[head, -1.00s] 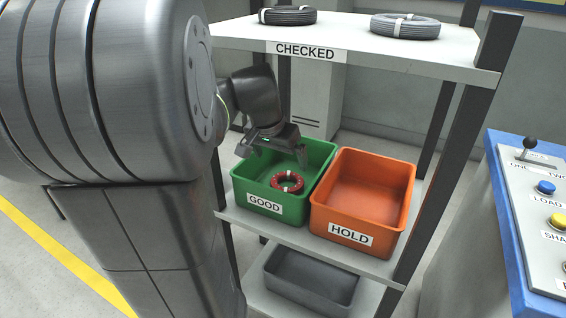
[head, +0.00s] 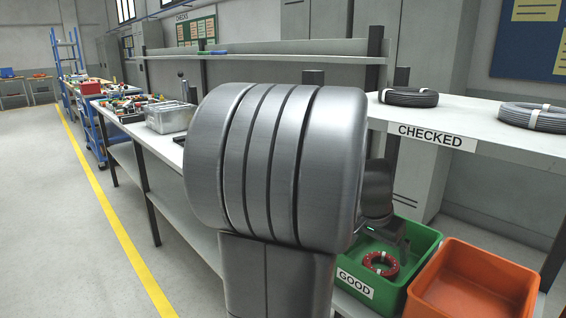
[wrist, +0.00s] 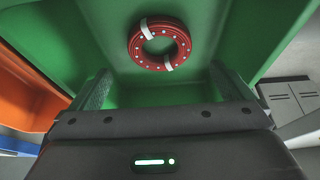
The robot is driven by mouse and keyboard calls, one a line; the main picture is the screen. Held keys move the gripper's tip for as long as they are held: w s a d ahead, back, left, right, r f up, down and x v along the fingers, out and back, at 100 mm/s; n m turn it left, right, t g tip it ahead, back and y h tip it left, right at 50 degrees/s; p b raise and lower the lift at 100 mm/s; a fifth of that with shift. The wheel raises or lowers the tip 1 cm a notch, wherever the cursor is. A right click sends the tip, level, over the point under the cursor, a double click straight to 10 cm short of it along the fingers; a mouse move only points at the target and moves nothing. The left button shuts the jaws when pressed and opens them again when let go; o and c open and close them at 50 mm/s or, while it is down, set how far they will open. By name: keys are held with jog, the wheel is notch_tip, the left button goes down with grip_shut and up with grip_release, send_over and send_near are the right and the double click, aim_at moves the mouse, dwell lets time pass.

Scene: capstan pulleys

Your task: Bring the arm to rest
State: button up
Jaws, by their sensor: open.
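My gripper (head: 388,246) is at the green GOOD bin (head: 414,240), over its back left part. In the wrist view my gripper (wrist: 160,78) has its two fingers wide apart with nothing between them. A red ring with white bands (head: 381,264) lies in the green bin, and it also shows in the wrist view (wrist: 160,46) beyond the fingertips, apart from them. In the head view my large grey arm housing hides much of the middle of the scene.
An orange bin (head: 470,282) stands right of the green one and looks empty. Above them is a white shelf marked CHECKED (head: 470,120) with two grey coils (head: 408,97). A long bench (head: 150,135) with a clear box (head: 168,117) runs left. The floor beyond the yellow line (head: 125,240) is clear.

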aim_at(380, 262)
jog(key=b+x, duration=0.2)
jog(key=x, duration=0.5)
jog(key=shift+a+f, duration=0.1)
notch_tip(380, 262, up, 3)
jog(key=shift+s+f+p, duration=0.1)
jog(key=shift+p, duration=0.6)
jog(key=shift+r, duration=0.35)
